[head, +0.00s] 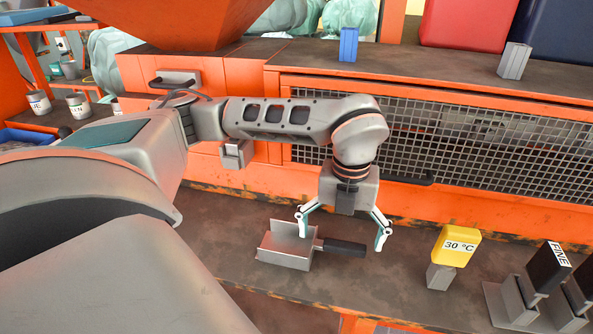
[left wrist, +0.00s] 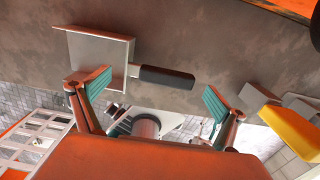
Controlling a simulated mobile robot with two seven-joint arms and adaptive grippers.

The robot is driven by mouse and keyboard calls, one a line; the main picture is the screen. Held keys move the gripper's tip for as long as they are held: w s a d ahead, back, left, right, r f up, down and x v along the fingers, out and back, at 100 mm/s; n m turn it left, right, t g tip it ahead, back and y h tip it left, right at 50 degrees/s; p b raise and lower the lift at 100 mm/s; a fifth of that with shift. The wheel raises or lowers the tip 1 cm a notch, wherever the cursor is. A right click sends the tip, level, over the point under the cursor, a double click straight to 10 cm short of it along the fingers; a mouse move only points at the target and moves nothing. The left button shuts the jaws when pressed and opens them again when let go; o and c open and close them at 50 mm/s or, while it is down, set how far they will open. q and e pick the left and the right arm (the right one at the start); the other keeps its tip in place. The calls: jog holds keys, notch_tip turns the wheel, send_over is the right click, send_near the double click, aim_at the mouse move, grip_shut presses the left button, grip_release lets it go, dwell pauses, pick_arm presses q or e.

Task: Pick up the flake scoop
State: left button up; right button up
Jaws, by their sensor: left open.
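The flake scoop (head: 287,246) lies on the worn grey bench top, a metal pan with a black handle (head: 344,247) pointing right. My left gripper (head: 342,237) is open above it, with its two fingers apart, one over the pan's right end and one near the handle's tip. In the left wrist view the scoop (left wrist: 100,50) shows beyond the open left gripper (left wrist: 158,95), with the dark handle between the two fingertips in the picture. The fingers do not appear closed on anything. My right gripper is not in view.
A yellow block marked 30 °C (head: 455,246) stands on a grey holder to the right, with a black FINE block (head: 548,267) farther right. An orange machine with a mesh guard (head: 480,150) rises behind. Bare bench (head: 385,280) lies between scoop and yellow block.

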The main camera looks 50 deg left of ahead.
pick_arm(q)
jog(key=shift+f, duration=1.25)
jog(key=c, duration=1.3)
jog(key=shift+o, duration=0.2)
jog(key=shift+r, duration=0.15)
